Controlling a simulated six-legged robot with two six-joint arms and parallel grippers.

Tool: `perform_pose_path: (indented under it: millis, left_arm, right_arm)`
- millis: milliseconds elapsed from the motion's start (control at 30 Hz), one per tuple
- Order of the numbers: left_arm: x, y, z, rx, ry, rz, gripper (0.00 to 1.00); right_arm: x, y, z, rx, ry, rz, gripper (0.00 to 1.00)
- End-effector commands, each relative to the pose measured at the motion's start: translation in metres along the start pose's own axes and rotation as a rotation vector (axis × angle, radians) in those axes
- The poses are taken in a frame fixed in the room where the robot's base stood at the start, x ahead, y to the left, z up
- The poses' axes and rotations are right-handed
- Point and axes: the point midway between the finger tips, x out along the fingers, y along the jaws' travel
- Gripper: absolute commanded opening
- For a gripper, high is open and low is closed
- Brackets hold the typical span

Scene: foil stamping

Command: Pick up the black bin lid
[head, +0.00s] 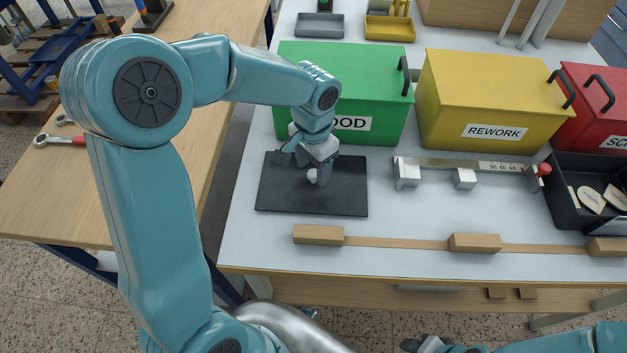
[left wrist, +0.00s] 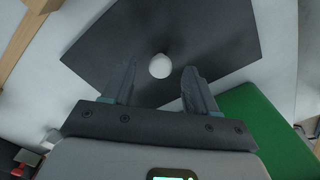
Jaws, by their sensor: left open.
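The black bin lid (head: 300,198) is a flat dark panel lying on the grey-white worktop in front of the green bin. A small white knob (head: 312,177) stands up from its middle. In the left wrist view the lid (left wrist: 215,35) fills the upper middle, with the knob (left wrist: 160,66) between my fingertips. My left gripper (head: 314,169) is open above the lid, one finger on either side of the knob, with gaps showing on both sides. I cannot tell its exact height. My right gripper (head: 428,344) shows only partly at the bottom edge, its jaws unclear.
Behind the lid stand a green bin (head: 345,85), a yellow REWORK bin (head: 490,95) and a red bin (head: 600,115). A metal gauge bar (head: 460,164) lies to the right, near a black tray (head: 565,205). A wooden strip with blocks (head: 395,242) runs along the front.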

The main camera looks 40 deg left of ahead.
Motion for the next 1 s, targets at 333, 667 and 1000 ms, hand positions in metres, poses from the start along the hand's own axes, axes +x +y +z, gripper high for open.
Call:
perform_pose_path:
  millis: [333,667,1000]
  left_arm:
    - [0.014,0.0,-0.001,-0.001,0.002,0.0,0.58]
    - [0.014,0.0,-0.001,0.0,0.002,0.0,0.0]
    - [0.002,-0.001,-0.002,-0.001,0.005,-0.001,0.0]
  right_arm:
    - [0.001,0.0,0.0,0.0,0.0,0.0,0.43]
    - [0.001,0.0,0.0,0.0,0.0,0.0,0.43]
    - [0.0,0.0,0.0,0.0,0.0,0.0,0.43]
